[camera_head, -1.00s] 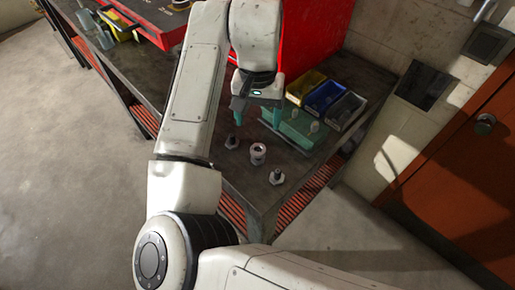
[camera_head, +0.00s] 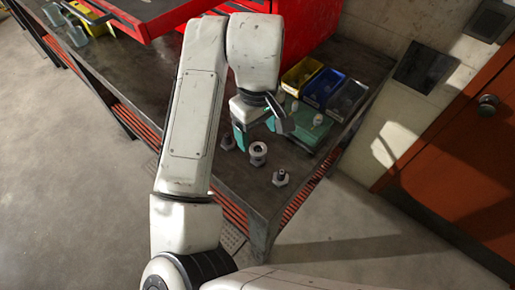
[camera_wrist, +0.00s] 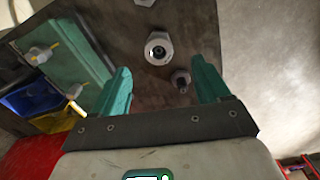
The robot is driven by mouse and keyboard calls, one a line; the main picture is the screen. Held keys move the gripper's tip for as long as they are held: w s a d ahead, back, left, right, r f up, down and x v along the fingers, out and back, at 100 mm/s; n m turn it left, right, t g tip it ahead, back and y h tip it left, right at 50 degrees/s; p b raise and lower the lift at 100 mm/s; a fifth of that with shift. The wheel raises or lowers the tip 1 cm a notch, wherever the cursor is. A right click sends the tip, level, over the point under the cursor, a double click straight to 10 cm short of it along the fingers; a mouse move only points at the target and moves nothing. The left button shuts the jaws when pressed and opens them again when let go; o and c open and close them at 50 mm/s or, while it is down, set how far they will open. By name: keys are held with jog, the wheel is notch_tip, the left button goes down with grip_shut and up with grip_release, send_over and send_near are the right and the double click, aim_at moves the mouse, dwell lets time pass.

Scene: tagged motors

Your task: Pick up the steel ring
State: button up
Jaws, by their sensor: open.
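The steel ring (camera_head: 258,153) stands on the dark workbench, between two bolt-like pieces with hex bases. It looks like a short grey cylinder with a dark hole; the wrist view shows it from above (camera_wrist: 158,50). My gripper (camera_head: 257,138), with green fingers, is open above the bench beside the ring. In the wrist view the ring lies in the gap between the fingertips (camera_wrist: 160,68), just beyond them, and nothing is gripped. One bolt piece (camera_head: 228,142) is close to a finger and also shows in the wrist view (camera_wrist: 181,78).
The other bolt piece (camera_head: 281,177) stands nearer the bench's front corner. A green tray (camera_head: 310,133) holding pale pieces is right of the gripper, with yellow (camera_head: 302,76), blue (camera_head: 323,87) and grey (camera_head: 346,99) bins behind. A red cabinet stands at the back.

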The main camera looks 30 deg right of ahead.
aim_at(259, 151)
jog(key=shift+d+f, duration=0.1)
jog(key=shift+f, duration=2.85)
jog(key=c, duration=1.1)
